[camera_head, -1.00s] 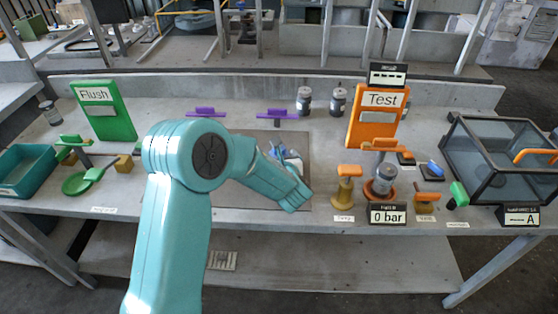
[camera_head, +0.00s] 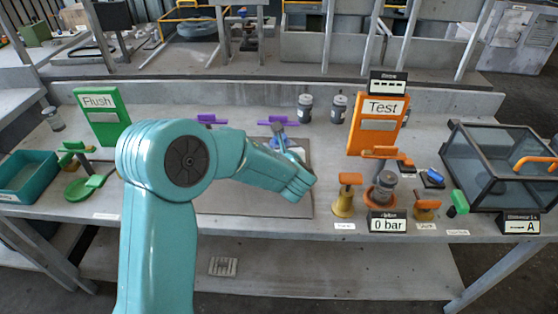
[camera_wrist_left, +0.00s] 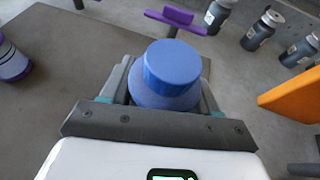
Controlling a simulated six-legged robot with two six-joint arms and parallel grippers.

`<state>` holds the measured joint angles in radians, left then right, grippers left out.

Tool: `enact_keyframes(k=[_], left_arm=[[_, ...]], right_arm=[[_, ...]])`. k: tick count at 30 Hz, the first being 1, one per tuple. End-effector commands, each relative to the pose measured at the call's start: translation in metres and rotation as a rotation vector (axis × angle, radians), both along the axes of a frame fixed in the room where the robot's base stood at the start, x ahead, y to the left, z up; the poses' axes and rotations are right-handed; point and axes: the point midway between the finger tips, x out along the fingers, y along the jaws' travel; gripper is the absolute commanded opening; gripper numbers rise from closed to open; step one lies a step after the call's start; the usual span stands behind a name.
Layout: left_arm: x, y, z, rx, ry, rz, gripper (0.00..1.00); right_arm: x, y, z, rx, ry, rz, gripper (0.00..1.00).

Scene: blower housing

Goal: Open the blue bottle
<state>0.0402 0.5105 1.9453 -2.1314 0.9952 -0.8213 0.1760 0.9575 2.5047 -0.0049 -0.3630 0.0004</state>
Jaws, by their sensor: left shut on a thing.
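The blue bottle (camera_wrist_left: 172,68) shows in the left wrist view from above, with a round blue cap over a wider blue shoulder. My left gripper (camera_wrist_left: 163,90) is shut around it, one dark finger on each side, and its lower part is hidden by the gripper. In the head view my teal left arm crosses the middle of the bench and hides most of the gripper. A small blue and white patch (camera_head: 287,145) shows just behind the forearm. My right gripper is in neither view.
Purple-handled parts (camera_head: 207,119) and grey bottles (camera_head: 305,107) stand behind. An orange Test panel (camera_head: 376,125), gauge and valves stand at right, beside a glass-sided box (camera_head: 500,165). A green Flush panel (camera_head: 102,118) and teal tray (camera_head: 28,175) are at left.

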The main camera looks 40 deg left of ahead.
Motion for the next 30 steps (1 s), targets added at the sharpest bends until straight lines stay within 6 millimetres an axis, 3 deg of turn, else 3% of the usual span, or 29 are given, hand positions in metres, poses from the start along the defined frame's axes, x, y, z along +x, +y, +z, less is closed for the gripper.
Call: enact_keyframes(k=[1,6,12,18,27,28,30], left_arm=[[0.001,0.000,0.024,0.001,-0.011,0.002,0.19],[0.001,0.000,0.077,0.000,-0.008,0.001,0.19],[0.001,0.000,0.119,0.001,-0.004,0.000,0.19],[0.000,0.000,0.136,0.001,-0.002,0.000,0.19],[0.000,0.000,0.137,0.002,0.000,0.001,0.19],[0.000,0.000,0.137,0.002,0.000,0.001,0.50],[0.000,0.000,0.137,0.002,0.000,0.001,0.28]], right_arm=[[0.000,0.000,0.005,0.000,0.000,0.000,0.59],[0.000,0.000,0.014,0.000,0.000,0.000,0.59],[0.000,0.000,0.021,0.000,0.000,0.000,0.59],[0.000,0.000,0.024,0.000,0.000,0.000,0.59],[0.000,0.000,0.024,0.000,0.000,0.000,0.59],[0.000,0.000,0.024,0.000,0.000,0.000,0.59],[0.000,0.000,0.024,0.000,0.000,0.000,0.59]])
